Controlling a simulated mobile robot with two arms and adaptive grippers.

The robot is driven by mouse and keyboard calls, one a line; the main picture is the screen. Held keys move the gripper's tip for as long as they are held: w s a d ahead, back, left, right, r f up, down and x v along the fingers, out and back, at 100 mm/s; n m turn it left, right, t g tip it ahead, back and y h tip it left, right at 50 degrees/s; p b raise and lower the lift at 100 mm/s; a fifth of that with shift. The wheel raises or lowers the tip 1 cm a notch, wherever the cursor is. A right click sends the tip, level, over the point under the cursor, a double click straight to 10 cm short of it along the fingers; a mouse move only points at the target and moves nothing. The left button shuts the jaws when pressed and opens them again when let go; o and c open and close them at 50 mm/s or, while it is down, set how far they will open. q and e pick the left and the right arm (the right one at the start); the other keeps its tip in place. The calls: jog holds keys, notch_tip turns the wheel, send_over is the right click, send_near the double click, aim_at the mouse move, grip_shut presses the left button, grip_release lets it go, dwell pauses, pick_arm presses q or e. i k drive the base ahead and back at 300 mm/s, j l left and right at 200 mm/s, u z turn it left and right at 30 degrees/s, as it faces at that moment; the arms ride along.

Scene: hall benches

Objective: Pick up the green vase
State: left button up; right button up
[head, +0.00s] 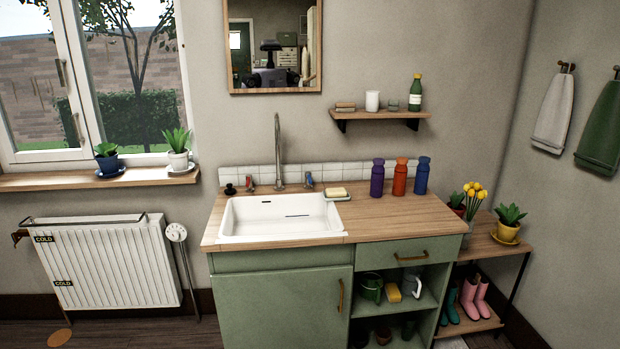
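I cannot clearly make out a green vase. Yellow flowers (475,192) stand upright at the right end of the counter, on or above the low wooden side table; the colour of their holder is unclear. A green watering-can-like vessel (371,288) sits in the open compartment under the drawer, beside a yellow block (393,293) and a white jug (411,284). A green bottle (415,92) stands on the wall shelf. Neither of my grippers is in view.
The wooden counter (400,222) holds a white sink (280,216), a tall tap and purple, orange and blue bottles at the back. Its front right is clear. A radiator (110,265) stands left. A side table (490,246) with a potted plant stands right.

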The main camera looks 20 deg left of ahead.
aim_at(408, 327)
jog(key=i+j+u, duration=0.2)
jog(key=i+l+u, duration=0.35)
jog(key=i, duration=0.15)
jog(key=i+l+u, duration=0.3)
jog(key=i+l, duration=0.05)
jog(key=i, duration=0.1)
